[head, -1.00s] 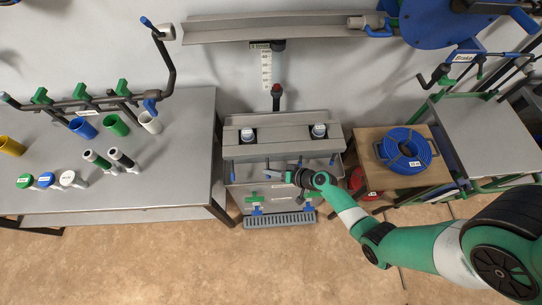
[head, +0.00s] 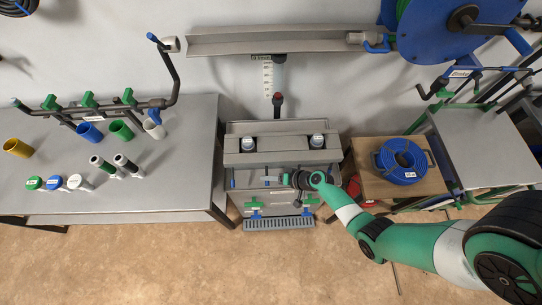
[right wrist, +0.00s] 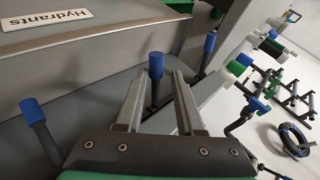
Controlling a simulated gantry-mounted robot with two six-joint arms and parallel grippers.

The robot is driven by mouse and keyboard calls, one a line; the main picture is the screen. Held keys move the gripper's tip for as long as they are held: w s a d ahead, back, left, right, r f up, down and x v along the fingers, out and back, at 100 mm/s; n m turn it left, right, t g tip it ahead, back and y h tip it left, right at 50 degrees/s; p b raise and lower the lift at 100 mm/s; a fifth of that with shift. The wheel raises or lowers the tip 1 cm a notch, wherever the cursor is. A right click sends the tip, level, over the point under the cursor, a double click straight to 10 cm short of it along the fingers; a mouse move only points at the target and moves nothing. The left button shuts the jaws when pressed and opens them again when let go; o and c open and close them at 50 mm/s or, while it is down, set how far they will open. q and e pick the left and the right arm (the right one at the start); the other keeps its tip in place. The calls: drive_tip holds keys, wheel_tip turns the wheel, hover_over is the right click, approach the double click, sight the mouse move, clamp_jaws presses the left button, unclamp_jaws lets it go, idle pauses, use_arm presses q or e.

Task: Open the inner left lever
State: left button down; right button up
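The manifold (head: 240,160) is a grey box against the wall with a row of blue-tipped levers along its front. In the right wrist view, one lever (right wrist: 155,66) stands between the two fingers of my right gripper (right wrist: 158,80); from the row it looks like the inner left one. The gripper is open, and I see gaps beside the lever. Another lever (right wrist: 32,112) is to the left and one (right wrist: 209,44) is farther off. In the head view, my right gripper (head: 272,180) reaches leftward across the manifold's front and partly hides the levers. My left gripper is not visible.
Two white-capped fittings (head: 248,144) (head: 317,141) sit on the manifold's top. A table (head: 190,190) with cups and valves stands left. A wooden stand (head: 372,185) with a blue hose coil (head: 403,161) stands right.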

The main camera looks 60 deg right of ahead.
drive_tip(key=shift+o, duration=1.1)
drive_tip(key=p+v, duration=0.6)
drive_tip(key=v, duration=0.5)
drive_tip(key=shift+s+r, duration=0.15)
drive_tip(key=shift+s, duration=0.1)
